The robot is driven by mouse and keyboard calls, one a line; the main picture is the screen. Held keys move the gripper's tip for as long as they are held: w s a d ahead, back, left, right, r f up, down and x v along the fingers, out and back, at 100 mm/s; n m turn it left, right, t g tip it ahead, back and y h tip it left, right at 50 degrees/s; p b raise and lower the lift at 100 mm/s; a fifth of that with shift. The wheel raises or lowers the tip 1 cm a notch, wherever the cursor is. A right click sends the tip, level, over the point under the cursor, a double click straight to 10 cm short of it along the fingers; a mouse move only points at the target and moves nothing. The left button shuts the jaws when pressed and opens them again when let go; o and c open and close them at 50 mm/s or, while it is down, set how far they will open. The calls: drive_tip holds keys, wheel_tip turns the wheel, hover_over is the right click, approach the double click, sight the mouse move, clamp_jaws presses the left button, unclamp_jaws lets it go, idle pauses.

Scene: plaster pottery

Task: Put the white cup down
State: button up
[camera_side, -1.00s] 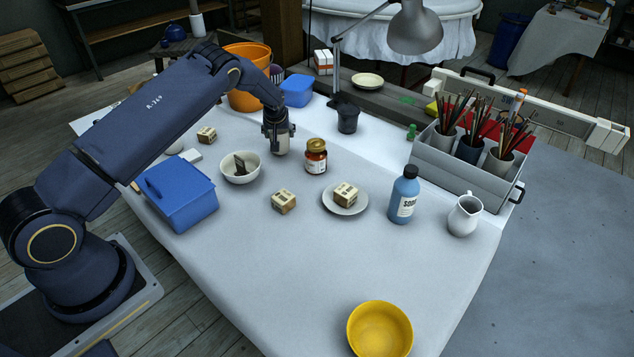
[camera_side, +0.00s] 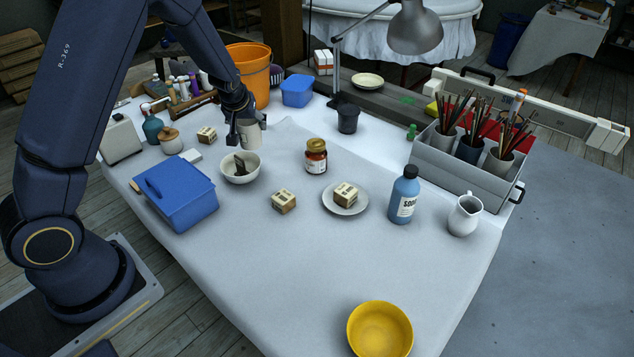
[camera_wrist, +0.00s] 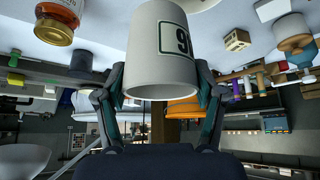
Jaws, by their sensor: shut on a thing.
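The white cup (camera_side: 250,133) is in my gripper (camera_side: 238,134), just behind the white bowl at the back left of the table. In the wrist view the cup (camera_wrist: 161,65) fills the middle, with a dark-framed number label on its side. The fingers of my gripper (camera_wrist: 160,100) are shut on it from both sides. The wrist view is turned over, with the table at the top. In the side view my gripper covers the cup's left part. I cannot tell whether the cup's base touches the cloth.
A white bowl (camera_side: 228,176) with a dark item inside stands close in front. An orange bucket (camera_side: 262,82) and blue box (camera_side: 297,91) stand behind. A jar (camera_side: 316,162), lidded blue box (camera_side: 168,203) and small block (camera_side: 207,135) are nearby. The front middle of the cloth is clear.

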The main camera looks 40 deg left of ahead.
drive_tip(key=shift+s+a+f+m+t+h, duration=0.2)
drive_tip(key=shift+s+m+t+h, duration=0.3)
drive_tip(key=shift+m, duration=0.5)
drive_tip(key=shift+s+d+f+m+h, duration=0.15)
drive_tip(key=shift+s+d+m+h, duration=0.15)
drive_tip(key=shift+m, duration=0.4)
drive_tip(key=s+d+f+m+g+h, duration=0.15)
drive_tip(key=s+d+m+h, duration=0.25)
drive_tip(key=s+d+m, duration=0.4)
drive_tip(key=s+d+f+m+t+h, duration=0.1)
drive_tip(key=s+d+f+m+h, duration=0.3)
drive_tip(key=d, duration=0.5)
drive_tip(key=shift+m+g+y, duration=0.35)
drive_tip(key=shift+m+y, duration=0.05)
drive_tip(key=shift+m, duration=0.2)
drive_tip(key=shift+s+d+f, duration=0.1)
drive_tip(key=shift+f, duration=0.95)
drive_tip(key=shift+s+d+f, duration=0.1)
drive_tip(key=shift+d+f, duration=0.05)
drive_tip(key=shift+f, duration=0.95)
drive_tip(key=shift+s+d+f, duration=0.1)
drive_tip(key=shift+f, duration=0.95)
drive_tip(key=o, duration=1.3)
drive_tip(key=shift+f, duration=0.1)
drive_tip(key=shift+c, duration=0.2)
